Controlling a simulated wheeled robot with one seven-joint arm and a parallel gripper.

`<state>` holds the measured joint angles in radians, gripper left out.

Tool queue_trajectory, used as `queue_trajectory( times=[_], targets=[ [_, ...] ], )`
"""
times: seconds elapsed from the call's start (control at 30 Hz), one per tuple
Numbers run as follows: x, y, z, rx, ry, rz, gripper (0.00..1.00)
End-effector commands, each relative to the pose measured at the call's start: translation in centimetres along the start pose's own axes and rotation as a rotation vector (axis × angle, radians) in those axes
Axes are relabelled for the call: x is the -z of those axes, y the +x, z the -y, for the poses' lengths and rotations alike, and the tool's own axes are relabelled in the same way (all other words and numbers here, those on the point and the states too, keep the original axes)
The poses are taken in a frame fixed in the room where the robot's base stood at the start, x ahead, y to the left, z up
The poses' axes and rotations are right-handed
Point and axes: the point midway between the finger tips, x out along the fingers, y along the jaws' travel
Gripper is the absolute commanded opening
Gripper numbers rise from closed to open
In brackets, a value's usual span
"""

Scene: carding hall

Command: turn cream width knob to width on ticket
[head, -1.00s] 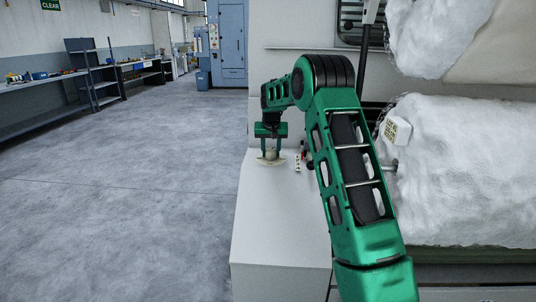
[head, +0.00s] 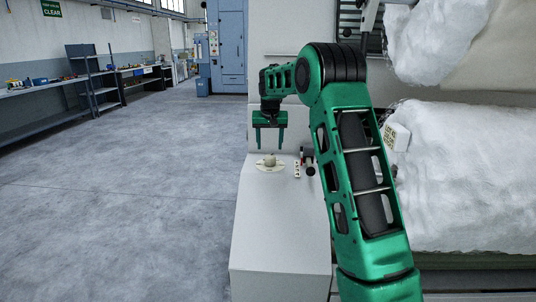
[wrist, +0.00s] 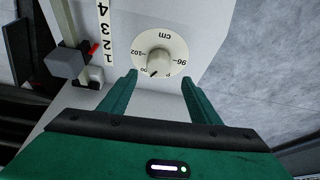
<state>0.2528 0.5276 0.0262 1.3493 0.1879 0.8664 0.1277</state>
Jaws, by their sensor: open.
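The cream width knob (head: 270,160) stands on its round cream dial on the white cabinet top. In the wrist view the knob (wrist: 158,62) sits at the centre of the dial (wrist: 177,44), which reads "cm" with 96 and 102 legible; the mark near the knob's pointer is partly unreadable. My gripper (head: 270,146) is open and empty, raised above the knob and apart from it. In the wrist view the two fingers of my gripper (wrist: 158,82) spread to either side below the dial. A white ticket (head: 396,136) with printing is on the fleece roll; its print is too small to read.
A numbered strip (wrist: 105,25) with a red pointer (wrist: 93,48) and a grey block (wrist: 64,62) stand beside the dial. The white cabinet (head: 280,220) has clear room in front. White fleece rolls (head: 460,170) fill the right side.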

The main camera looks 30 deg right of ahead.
Motion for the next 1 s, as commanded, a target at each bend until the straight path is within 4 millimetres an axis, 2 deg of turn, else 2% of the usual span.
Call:
queue_trajectory(
  times=[0.1,0.2,0.8,0.9,1.0],
  targets=[
    [0.1,-1.5,0.1,0.000,-0.001,-0.002,0.57],
    [0.1,-2.1,0.1,0.000,-0.001,0.000,0.57],
    [0.0,-2.4,0.0,-0.001,0.000,0.000,0.57],
    [-0.7,-3.2,-0.5,-0.005,-0.001,0.005,0.57],
    [-2.6,-4.7,-1.8,-0.017,-0.003,0.022,0.57]
  ],
)
